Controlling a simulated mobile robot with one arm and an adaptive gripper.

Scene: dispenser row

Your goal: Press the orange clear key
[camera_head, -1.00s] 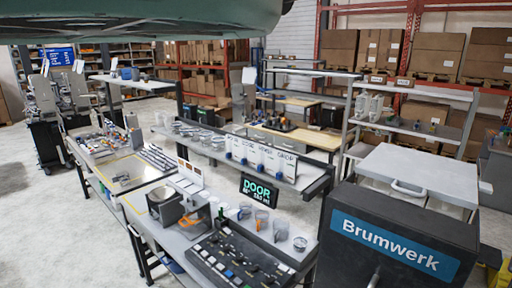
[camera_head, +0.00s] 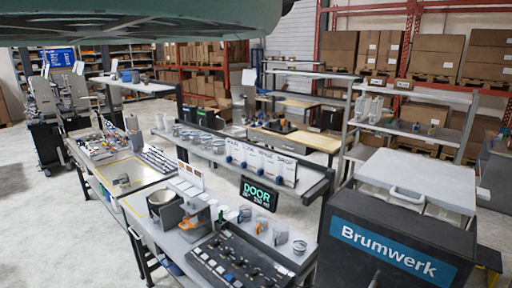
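A dark sloped key panel (camera_head: 212,256) lies at the front of the dispenser bench, low in the middle of the head view. It carries rows of small keys, mostly dark, with a few pale and blue ones. The panel's lower end is cut off by the picture's bottom edge. My gripper is not in view.
A grey device with an orange part (camera_head: 190,222) stands left of the panel. A black display reading DOOR (camera_head: 259,193) and several small cups (camera_head: 280,236) are behind it. A black Brumwerk cabinet (camera_head: 345,205) blocks the right. Clear floor (camera_head: 40,220) lies left.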

